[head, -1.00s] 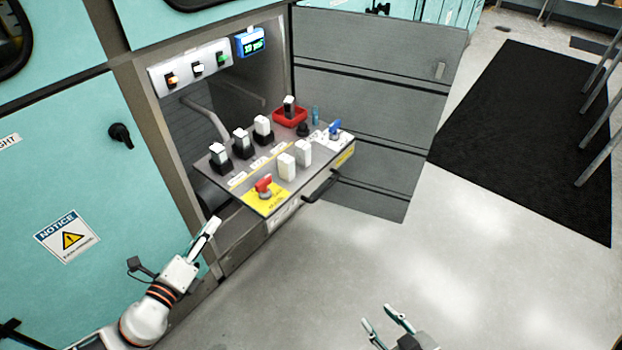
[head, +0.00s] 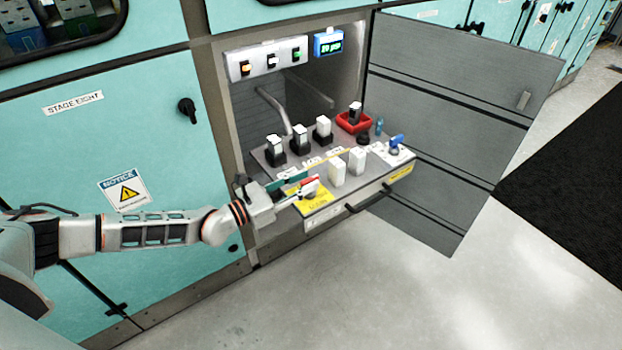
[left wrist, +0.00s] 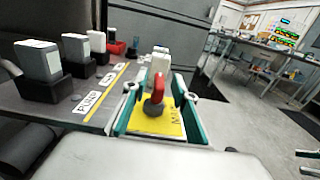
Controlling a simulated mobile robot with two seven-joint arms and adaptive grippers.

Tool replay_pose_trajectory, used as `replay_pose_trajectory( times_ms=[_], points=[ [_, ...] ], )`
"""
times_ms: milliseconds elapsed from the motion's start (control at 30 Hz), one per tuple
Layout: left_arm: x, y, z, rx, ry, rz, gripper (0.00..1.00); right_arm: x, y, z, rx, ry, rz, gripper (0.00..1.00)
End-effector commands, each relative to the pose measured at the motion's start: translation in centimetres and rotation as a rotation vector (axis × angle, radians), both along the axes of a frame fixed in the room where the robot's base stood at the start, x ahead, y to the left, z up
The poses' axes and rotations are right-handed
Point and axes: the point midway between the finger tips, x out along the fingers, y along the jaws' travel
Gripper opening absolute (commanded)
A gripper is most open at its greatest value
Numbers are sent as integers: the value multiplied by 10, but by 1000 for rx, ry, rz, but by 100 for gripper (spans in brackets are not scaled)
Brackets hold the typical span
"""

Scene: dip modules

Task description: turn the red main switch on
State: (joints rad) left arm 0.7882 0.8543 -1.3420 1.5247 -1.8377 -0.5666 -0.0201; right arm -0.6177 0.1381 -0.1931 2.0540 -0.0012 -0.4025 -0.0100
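The red main switch (head: 309,182) sits on a yellow label plate (head: 316,200) at the near left corner of the pulled-out drawer panel. In the left wrist view the red switch handle (left wrist: 157,88) stands above its dark base on the yellow plate (left wrist: 150,126). My left gripper (head: 294,187) is at the switch, with its fingers apart. In the left wrist view the two teal fingers of the left gripper (left wrist: 158,98) lie on either side of the red handle, with gaps visible. Contact cannot be seen.
White-topped modules in black holders (head: 299,140) stand behind on the drawer. Two white blocks (head: 347,168) and a blue switch (head: 396,142) are to the right. A red tray (head: 353,122) is at the back. A grey open door (head: 450,110) borders the right.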

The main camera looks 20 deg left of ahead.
Motion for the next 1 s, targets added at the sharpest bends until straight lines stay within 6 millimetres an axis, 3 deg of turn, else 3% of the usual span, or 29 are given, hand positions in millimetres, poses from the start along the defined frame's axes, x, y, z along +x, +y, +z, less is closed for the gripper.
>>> replay_pose_trajectory(
  times_ms=[200,500,600,1000],
  points=[
    [15,-11,0,1,1,1,28,-3,-1,-6,-2,11,1,37],
    [17,-13,0,0,1,0,28,-3,-1,-5,-4,11,2,37],
    [17,-13,-1,0,1,0,2,-3,-1,-5,-5,10,2,37],
    [16,-13,1,-2,1,19,0,0,-2,3,-4,1,2,37]
  ],
)
